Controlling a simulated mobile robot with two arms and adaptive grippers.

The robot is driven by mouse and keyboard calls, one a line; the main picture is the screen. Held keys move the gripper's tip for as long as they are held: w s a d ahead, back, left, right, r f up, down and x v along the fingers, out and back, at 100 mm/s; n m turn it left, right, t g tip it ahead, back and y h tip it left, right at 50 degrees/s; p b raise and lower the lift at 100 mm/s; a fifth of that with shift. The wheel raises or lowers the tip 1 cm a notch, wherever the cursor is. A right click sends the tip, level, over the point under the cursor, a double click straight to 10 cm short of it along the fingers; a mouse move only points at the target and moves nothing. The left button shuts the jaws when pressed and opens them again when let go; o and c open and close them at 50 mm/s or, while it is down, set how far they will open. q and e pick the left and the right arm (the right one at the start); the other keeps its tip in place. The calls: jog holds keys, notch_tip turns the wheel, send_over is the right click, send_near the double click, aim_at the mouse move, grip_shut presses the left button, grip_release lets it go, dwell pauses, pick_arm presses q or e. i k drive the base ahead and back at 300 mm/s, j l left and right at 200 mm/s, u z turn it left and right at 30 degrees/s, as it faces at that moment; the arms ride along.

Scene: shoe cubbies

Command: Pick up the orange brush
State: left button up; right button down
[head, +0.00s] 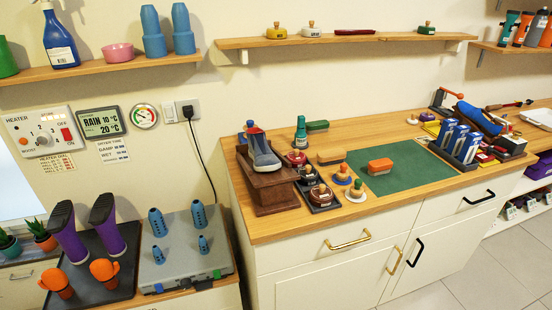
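The orange brush (380,166) lies on the green mat (408,170) on the wooden counter, near the mat's left part. It has an orange back with a paler layer below. A tan brush (331,156) lies to its left, just off the mat. Neither of my grippers shows in the head view.
A wooden stand with a blue-grey shoe (263,153), small round-handled brushes and tins crowd the counter left of the mat. A caddy of blue-and-white boxes (458,141) stands at the mat's right edge. The mat's right and front parts are bare. A shelf (345,39) hangs above.

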aim_at(382, 167)
jog(key=u, duration=0.5)
jog(key=l+u, duration=0.4)
jog(key=l, duration=0.15)
jog(key=l+u, duration=0.35)
jog(key=l, duration=0.25)
jog(key=k+l+u, duration=0.2)
jog(key=l+u, duration=0.2)
jog(key=l, duration=0.1)
